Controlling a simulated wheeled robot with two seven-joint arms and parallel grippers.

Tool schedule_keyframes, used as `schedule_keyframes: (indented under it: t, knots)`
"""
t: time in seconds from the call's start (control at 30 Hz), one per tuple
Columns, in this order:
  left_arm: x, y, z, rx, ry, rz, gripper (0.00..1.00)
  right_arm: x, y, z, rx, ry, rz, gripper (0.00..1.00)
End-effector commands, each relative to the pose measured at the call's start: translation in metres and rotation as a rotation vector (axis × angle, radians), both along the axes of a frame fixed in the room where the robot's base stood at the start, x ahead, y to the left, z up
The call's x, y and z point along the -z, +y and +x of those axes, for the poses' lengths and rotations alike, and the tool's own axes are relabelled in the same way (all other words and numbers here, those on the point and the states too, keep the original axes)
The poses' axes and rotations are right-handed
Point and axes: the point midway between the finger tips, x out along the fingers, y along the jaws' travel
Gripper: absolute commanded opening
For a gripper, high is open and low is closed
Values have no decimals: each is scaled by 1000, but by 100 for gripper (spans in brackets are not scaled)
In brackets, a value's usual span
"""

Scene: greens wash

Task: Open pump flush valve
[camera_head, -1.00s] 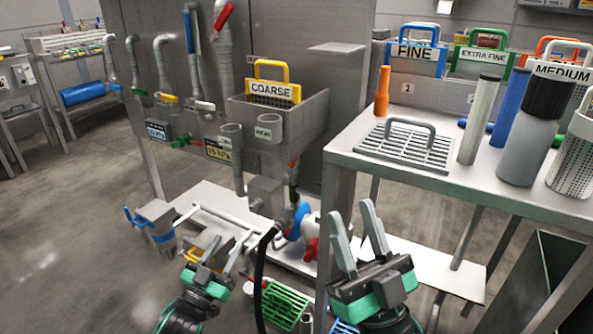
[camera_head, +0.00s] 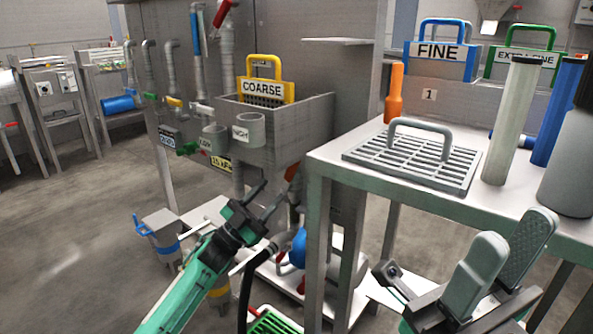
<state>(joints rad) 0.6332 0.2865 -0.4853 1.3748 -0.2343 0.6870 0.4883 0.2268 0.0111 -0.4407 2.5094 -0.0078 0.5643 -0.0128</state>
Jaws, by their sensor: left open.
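A blue pump-like body (camera_head: 299,248) sits low under the wash station, partly hidden behind the table leg and hose. A small red part (camera_head: 302,284) shows below it. I cannot tell which fitting is the pump flush valve. A yellow-handled fitting (camera_head: 219,290) is partly hidden behind my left arm. My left gripper (camera_head: 272,190) is open and empty, in front of the wash station and above the blue body in the picture. My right gripper (camera_head: 508,248) is open and empty, at the lower right in front of the table.
A black hose (camera_head: 246,285) hangs near my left arm. The COARSE basket (camera_head: 266,90) sits in the wash basin. Open floor lies left.

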Motion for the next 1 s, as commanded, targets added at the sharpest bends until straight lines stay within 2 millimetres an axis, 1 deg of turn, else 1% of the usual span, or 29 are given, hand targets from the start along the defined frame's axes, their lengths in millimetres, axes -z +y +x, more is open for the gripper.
schedule_keyframes:
  t: [0.03, 0.2, 0.4, 0.6, 0.9, 0.93, 1.0]
  knots:
    - [-5, -8, 4, 2, -5, 0, 42, 3, 2, -2, -6, -10, -2, 36]
    - [-29, -32, 19, 1, -4, -2, 42, 0, 1, -3, -9, -28, 12, 36]
    - [-49, -52, 32, 0, -1, 0, 42, -4, -1, -4, -11, -41, 27, 36]
    - [-60, -61, 38, -1, -1, 0, 42, -8, -2, -4, -13, -45, 32, 36]
    - [-62, -62, 39, -1, 2, 0, 42, -9, -2, -4, -13, -45, 32, 36]
    - [-62, -62, 39, -1, 1, 0, 38, -9, -2, -4, -13, -45, 32, 36]
    - [-62, -62, 39, -1, 1, 0, 24, -9, -2, -4, -12, -45, 32, 36]
